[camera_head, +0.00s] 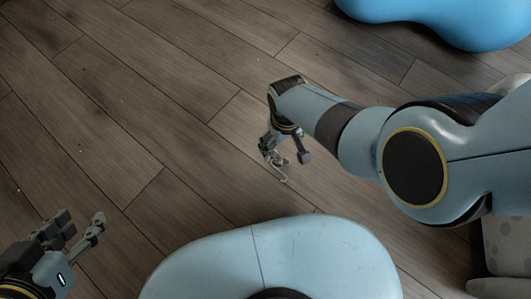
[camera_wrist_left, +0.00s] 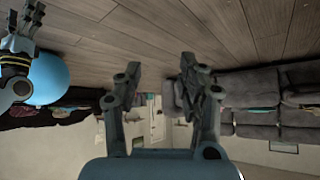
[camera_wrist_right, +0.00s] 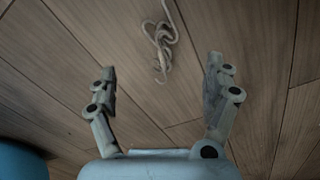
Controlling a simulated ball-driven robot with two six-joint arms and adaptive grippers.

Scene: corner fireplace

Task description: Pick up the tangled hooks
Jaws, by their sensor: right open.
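The tangled hooks (camera_wrist_right: 163,38) are a pale, looped tangle lying on the wooden floor, at the top of the right wrist view. In the head view a pale bit of them (camera_head: 282,177) shows beside my right gripper, which partly hides the rest. My right gripper (camera_head: 285,158) points down over the floor. In the right wrist view its fingers (camera_wrist_right: 160,85) are spread apart with nothing between them, and the tangle is beyond the tips. My left gripper (camera_head: 80,225) is at the lower left of the head view. Its fingers are apart and empty in the left wrist view (camera_wrist_left: 160,68).
Bare wooden floor (camera_head: 120,110) surrounds the hooks. A rounded blue piece (camera_head: 455,22) stands at the top right. Grey upholstered seating (camera_wrist_left: 265,95) shows in the left wrist view, and a grey patterned piece (camera_head: 505,255) is at the right edge of the head view.

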